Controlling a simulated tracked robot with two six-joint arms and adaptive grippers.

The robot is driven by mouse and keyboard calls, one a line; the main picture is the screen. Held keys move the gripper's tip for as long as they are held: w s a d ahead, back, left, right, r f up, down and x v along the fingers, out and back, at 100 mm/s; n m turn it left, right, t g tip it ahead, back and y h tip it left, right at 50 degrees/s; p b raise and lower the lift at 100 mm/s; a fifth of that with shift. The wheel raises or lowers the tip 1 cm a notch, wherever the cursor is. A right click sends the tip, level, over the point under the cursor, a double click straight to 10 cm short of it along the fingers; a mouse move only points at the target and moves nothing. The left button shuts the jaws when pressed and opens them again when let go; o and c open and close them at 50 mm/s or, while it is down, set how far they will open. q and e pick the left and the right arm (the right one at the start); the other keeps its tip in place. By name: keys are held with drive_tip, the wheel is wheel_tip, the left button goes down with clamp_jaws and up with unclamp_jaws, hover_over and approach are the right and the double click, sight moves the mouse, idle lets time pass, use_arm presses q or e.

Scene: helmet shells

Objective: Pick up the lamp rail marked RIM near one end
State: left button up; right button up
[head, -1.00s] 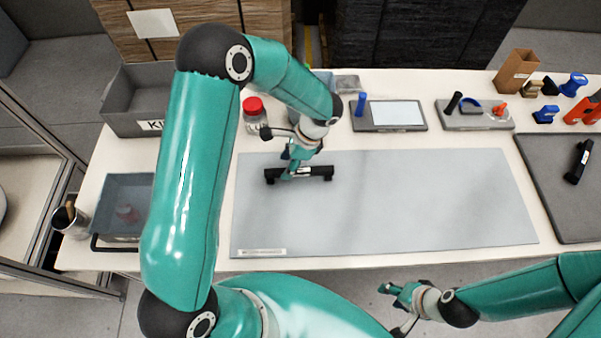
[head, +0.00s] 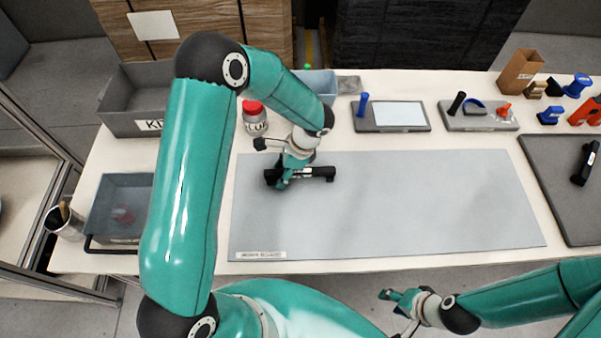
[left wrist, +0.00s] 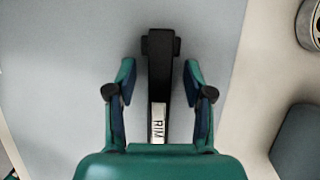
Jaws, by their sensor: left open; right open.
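The black lamp rail (head: 318,173) lies on the grey mat near its left end. In the left wrist view the rail (left wrist: 160,70) runs between my left fingers, and its white label reads RIM (left wrist: 158,128). My left gripper (head: 284,180) is over the left part of the rail in the head view. In the left wrist view its fingers (left wrist: 158,80) are open, one on each side of the rail, with gaps to both. My right gripper (head: 388,296) is open and empty, in front of the table's near edge.
The grey mat (head: 420,205) is clear to the right of the rail. A red-lidded jar (head: 254,120) and a blue bin (head: 318,84) stand behind my left gripper. A grey KIT bin (head: 120,122) and a tray (head: 110,230) stand left. A dark board (head: 560,190) lies right.

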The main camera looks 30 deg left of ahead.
use_arm(q)
drive_tip(key=shift+f, duration=0.15)
drive_tip(key=shift+c, duration=0.3)
clamp_jaws()
